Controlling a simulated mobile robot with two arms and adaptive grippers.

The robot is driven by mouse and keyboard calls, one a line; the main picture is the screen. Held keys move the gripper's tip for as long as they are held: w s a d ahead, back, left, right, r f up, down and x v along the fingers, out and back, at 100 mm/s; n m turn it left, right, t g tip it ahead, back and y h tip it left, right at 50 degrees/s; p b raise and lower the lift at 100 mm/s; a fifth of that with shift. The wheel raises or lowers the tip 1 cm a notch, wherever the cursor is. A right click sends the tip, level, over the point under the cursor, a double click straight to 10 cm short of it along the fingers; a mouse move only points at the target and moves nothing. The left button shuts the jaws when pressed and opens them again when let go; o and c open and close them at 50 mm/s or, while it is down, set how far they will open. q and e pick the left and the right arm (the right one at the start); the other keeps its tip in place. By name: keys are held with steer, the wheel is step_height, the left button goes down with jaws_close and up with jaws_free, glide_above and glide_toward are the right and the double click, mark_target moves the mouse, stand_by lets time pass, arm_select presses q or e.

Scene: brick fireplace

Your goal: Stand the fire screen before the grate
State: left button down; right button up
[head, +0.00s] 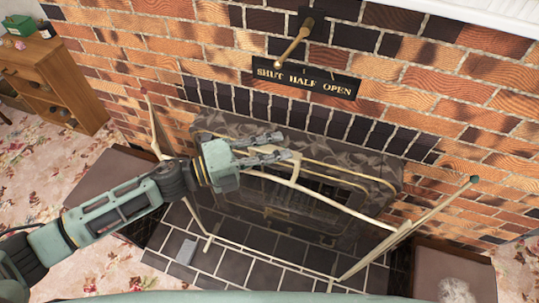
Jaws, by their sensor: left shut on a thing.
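The fire screen (350,211) has a pale brass frame with dark see-through panels and angled side wings. It stands at or just above the dark tiled hearth, before the fireplace opening; I cannot tell whether its feet touch. My left gripper (285,147) is shut on the brass handle at the middle of the screen's top rail. The grate (300,205) shows dimly through the front panel, behind the screen. The right wing leans outward to a dark-tipped post; the left wing is partly hidden by my left arm. My right gripper is not in view.
Dark hearth tiles (235,268) lie in front, with a small grey block (186,251) on them. Brown boxes stand at left (112,178) and right (450,268). A brass lever (294,45) juts from the brick wall above. A wooden cabinet (50,75) stands far left.

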arm_select(q)
steer(key=shift+f+b, duration=0.1)
steer(key=shift+b, duration=0.2)
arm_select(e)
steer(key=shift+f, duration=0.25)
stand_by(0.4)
arm_select(q)
steer(key=shift+f+b, duration=0.5)
steer(key=shift+f, duration=0.15)
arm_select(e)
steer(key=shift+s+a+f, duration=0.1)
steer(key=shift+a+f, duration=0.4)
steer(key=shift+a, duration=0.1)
arm_select(q)
steer(key=shift+f+b, duration=0.4)
steer(key=shift+f, duration=0.2)
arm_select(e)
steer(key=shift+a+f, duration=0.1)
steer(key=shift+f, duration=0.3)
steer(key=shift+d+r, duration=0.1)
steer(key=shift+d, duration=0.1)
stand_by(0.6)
arm_select(q)
steer(key=shift+d, duration=0.1)
